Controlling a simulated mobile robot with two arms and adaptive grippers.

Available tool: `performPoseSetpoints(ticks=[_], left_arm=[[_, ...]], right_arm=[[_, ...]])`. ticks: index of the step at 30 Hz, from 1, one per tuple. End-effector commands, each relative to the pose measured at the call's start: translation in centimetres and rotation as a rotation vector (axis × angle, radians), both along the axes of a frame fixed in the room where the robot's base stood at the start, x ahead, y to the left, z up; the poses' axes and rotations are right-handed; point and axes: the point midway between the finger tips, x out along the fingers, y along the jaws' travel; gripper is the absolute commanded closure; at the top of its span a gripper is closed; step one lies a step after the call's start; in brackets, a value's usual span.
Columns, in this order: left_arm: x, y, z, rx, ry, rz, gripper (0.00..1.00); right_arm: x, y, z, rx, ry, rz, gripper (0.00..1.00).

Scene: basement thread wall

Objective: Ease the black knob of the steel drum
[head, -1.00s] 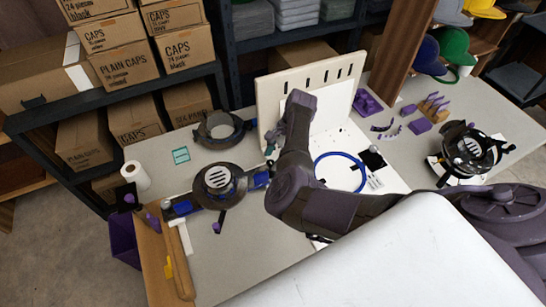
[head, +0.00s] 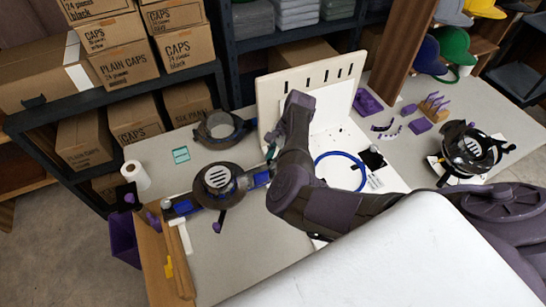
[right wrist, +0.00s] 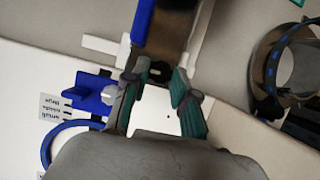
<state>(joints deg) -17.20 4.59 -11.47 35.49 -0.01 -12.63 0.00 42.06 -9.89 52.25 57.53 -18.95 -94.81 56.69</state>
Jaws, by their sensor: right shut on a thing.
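The steel drum (head: 217,181) appears to be the dark round body with a slotted light top, set in a blue fixture (head: 180,208) on the left part of the bench. My right arm reaches over the bench and hides most of the area right of the drum. In the right wrist view my right gripper (right wrist: 157,76) has its green-padded fingers on either side of a dark, shiny piece (right wrist: 167,38) beside a blue edge. The black knob itself is not clearly distinguishable between the fingers. My left gripper is not in view.
A pale slotted upright board (head: 268,105) stands behind my arm. A blue ring (head: 340,160) lies right of it. A dark round device (head: 473,150) stands at the far right. A white roll (head: 136,175) is at the left edge.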

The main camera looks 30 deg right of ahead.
Motion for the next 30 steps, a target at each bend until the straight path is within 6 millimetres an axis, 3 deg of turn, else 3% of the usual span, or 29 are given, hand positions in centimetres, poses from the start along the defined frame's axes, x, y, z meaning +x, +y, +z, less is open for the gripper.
performPoseSetpoints(ticks=[14,30], left_arm=[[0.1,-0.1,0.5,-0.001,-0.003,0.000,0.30],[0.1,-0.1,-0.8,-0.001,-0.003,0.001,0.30]], right_arm=[[0.2,-0.1,0.0,-0.002,0.005,0.323,1.00],[0.7,0.1,-0.2,-0.001,0.004,0.837,1.00]])
